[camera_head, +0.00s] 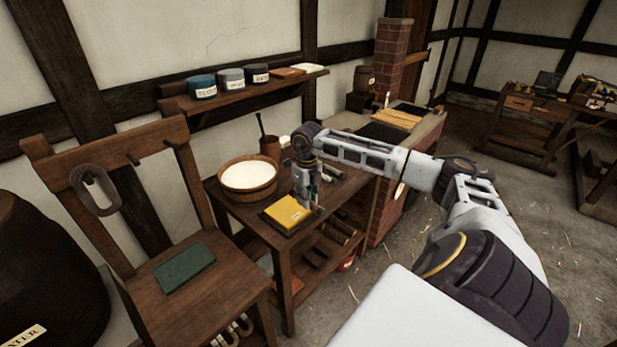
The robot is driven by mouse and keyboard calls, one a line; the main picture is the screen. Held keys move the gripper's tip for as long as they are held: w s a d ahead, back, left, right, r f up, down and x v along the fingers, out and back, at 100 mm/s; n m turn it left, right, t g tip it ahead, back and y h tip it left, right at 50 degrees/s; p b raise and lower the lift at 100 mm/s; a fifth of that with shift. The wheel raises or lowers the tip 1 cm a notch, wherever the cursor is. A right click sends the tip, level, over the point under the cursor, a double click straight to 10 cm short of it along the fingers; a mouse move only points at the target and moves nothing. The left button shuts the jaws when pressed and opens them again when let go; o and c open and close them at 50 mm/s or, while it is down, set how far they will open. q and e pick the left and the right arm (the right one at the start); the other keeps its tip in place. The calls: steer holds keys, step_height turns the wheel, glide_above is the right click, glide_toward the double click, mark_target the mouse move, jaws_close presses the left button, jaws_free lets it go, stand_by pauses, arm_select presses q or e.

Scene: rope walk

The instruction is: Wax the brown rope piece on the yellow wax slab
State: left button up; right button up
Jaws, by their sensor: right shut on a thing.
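The yellow wax slab (286,212) lies in a dark, shallow tray (266,218) at the front of the wooden side table. My right gripper (307,203) points down at the slab's right edge. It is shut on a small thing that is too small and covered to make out. I cannot tell whether that thing touches the slab. I cannot pick out the brown rope piece anywhere with certainty. My left gripper is out of view.
A wooden tub of white stuff (248,176) stands close left of my right gripper, with a brown pot (269,146) behind it. A chair-like wooden stand (150,285) with a green pad (185,267) is at left. A brick stove (425,125) stands behind my right arm.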

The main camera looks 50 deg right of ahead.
steer(key=shift+w+a, duration=0.15)
steer(key=shift+w, duration=0.05)
steer(key=shift+w+n, duration=0.2)
steer(key=shift+n, duration=0.1)
steer(key=shift+f, duration=0.15)
